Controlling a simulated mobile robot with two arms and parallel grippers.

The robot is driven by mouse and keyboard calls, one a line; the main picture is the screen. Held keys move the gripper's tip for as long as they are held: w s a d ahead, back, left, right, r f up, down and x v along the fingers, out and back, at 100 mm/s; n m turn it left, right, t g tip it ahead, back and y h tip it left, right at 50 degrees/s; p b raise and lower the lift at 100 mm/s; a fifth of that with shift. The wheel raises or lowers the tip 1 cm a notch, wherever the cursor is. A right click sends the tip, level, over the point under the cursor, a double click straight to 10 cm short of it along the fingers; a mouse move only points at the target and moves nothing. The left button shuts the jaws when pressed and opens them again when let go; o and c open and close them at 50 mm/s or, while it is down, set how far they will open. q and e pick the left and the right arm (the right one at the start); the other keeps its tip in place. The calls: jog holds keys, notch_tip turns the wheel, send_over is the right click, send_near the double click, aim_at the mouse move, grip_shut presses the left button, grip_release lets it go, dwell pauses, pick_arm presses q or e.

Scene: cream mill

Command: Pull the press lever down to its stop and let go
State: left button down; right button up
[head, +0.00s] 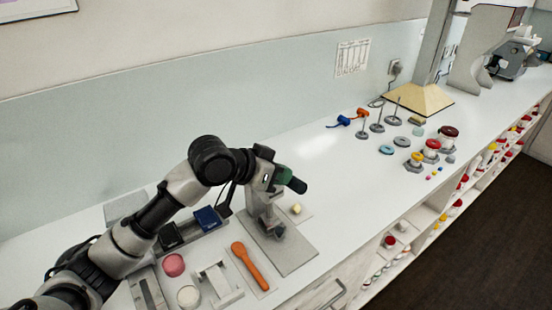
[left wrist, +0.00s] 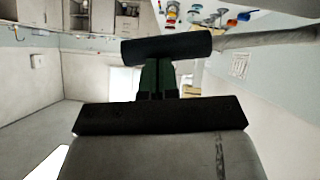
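The press (head: 268,205) is a grey upright stand on a flat grey base plate (head: 295,256). My left gripper (head: 284,174) is at its top, its green fingers pointing right. The lever's black round handle (head: 298,186) lies at the fingertips. In the left wrist view the handle (left wrist: 165,46) runs crosswise in front of the tips and hides them. The green fingers (left wrist: 158,78) are side by side with only a thin dark line between them. Whether they touch the handle is hidden. My right gripper is in neither view.
An orange-handled tool (head: 250,266), a pink disc (head: 174,265) and a white stand (head: 217,284) are left of the base plate. A small pale yellow piece (head: 296,208) lies right of the press. The counter (head: 345,190) beyond is clear before the rods and jars.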

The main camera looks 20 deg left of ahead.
pick_arm(q)
jog(key=f, duration=0.2)
jog(key=shift+s+d+f, duration=0.25)
jog(key=shift+d+f, duration=0.05)
jog(key=shift+f, duration=0.05)
jog(key=shift+s+f, duration=0.1)
jog(key=shift+f, duration=0.1)
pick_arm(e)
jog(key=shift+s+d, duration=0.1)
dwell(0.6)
